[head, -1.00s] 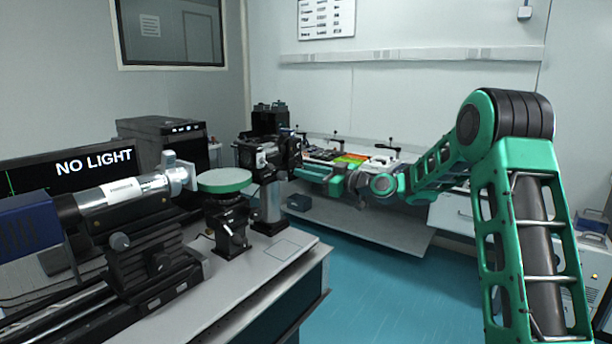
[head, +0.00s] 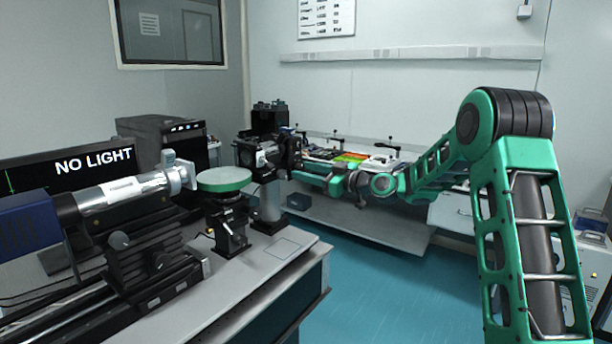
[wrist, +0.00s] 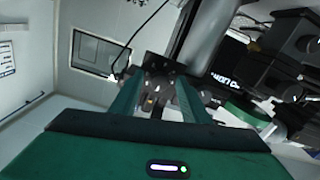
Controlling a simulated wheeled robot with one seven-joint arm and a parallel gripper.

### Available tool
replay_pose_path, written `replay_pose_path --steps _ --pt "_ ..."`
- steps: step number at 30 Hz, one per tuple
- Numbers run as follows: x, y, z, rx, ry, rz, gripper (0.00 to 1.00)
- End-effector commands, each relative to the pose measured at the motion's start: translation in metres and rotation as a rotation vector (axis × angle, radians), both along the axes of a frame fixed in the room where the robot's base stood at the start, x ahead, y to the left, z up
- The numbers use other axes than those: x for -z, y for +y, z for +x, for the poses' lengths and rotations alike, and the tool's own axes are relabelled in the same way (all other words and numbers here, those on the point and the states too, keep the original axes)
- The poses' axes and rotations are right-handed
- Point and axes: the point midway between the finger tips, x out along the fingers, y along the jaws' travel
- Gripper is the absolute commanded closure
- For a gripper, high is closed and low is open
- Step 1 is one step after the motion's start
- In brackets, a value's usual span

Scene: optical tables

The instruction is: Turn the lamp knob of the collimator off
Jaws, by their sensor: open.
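The collimator (head: 264,152) appears to be the black and silver unit on a thick grey post, behind the round green-rimmed stage (head: 223,180) in the head view. My gripper (head: 306,178) is at its right side, with the fingers pointing left toward it. In the wrist view my gripper (wrist: 160,80) has its two green fingers apart, with nothing held. A dark block with small light and orange marks (wrist: 157,72) shows between and beyond the fingertips. I cannot pick out the lamp knob for certain, nor tell whether a finger touches it.
A monitor (head: 95,160) reads "NO LIGHT". A silver tube (head: 125,193) with a blue end stands at the left of the table. A black box (head: 165,135) is behind. A shelf table (head: 350,215) stands beyond the blue floor, which is open at front right.

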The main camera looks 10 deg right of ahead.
Motion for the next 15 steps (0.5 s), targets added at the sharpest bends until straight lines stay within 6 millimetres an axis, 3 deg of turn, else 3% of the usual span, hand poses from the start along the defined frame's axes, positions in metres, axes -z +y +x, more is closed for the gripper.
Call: replay_pose_path --steps 5,15 --pt "-0.001 -0.008 -0.008 0.003 0.000 0.000 0.58" --pt "0.000 -0.049 -0.053 0.004 0.001 0.000 0.58"
